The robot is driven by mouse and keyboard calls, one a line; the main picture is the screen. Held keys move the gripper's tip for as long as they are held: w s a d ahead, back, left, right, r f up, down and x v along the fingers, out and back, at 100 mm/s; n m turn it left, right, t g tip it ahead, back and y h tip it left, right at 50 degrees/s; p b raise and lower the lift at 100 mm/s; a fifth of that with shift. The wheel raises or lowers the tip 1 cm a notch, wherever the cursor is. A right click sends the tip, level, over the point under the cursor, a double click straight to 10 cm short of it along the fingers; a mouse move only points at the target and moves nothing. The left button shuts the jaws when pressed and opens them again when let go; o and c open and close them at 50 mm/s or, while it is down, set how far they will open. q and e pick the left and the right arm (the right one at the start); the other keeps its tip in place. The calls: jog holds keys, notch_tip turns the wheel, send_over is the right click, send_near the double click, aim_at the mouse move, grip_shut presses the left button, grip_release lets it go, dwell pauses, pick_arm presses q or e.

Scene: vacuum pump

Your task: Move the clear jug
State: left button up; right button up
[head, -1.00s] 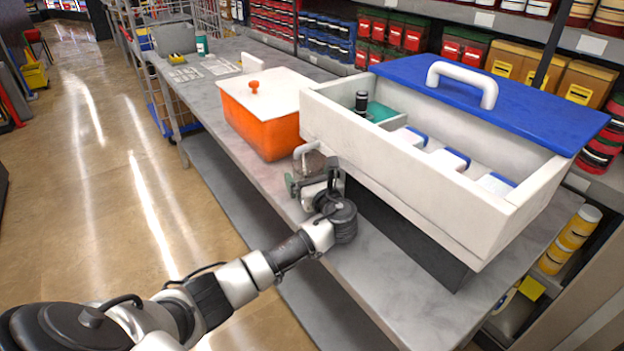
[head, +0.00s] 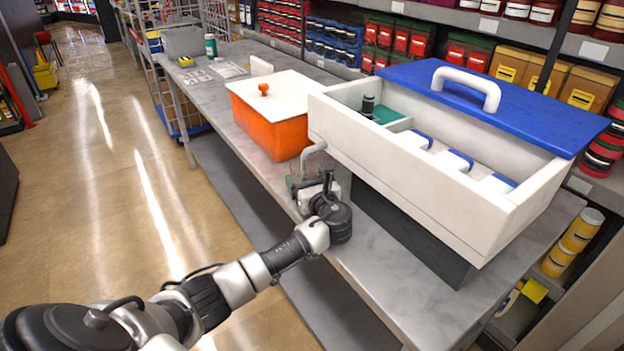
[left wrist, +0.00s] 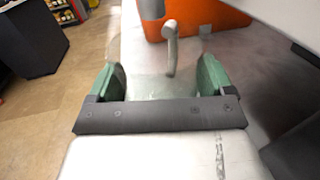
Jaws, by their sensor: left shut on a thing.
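The clear jug (left wrist: 152,88) is see-through and hard to make out. In the left wrist view it sits between the green fingers of my left gripper (left wrist: 158,82), with a grey handle-like bar rising above it. In the head view the bar (head: 313,150) stands just above my left gripper (head: 306,182), beside the white box's near left corner. My left gripper is shut on the jug. Whether the jug's base touches the table cannot be told. My right gripper is not in view.
An orange box with a white lid (head: 270,118) stands behind the jug. An open white box (head: 410,180) with a blue lid (head: 480,105) stands right of it on a dark support. The grey table (head: 375,255) is clear along its front edge; papers (head: 225,70) lie farther back.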

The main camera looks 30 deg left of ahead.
pick_arm(q)
jog(key=shift+s+a, duration=0.1)
jog(key=shift+s, duration=0.05)
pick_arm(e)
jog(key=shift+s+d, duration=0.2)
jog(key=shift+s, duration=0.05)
pick_arm(q)
jog(key=o, duration=0.9)
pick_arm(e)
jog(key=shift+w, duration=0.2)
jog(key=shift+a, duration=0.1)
pick_arm(q)
jog(key=shift+s+d, duration=0.1)
jog(key=shift+d, duration=0.3)
jog(key=v, duration=0.8)
jog(key=shift+s+d+b, duration=0.3)
jog(key=shift+s+d, duration=0.35)
jog(key=shift+d, duration=0.1)
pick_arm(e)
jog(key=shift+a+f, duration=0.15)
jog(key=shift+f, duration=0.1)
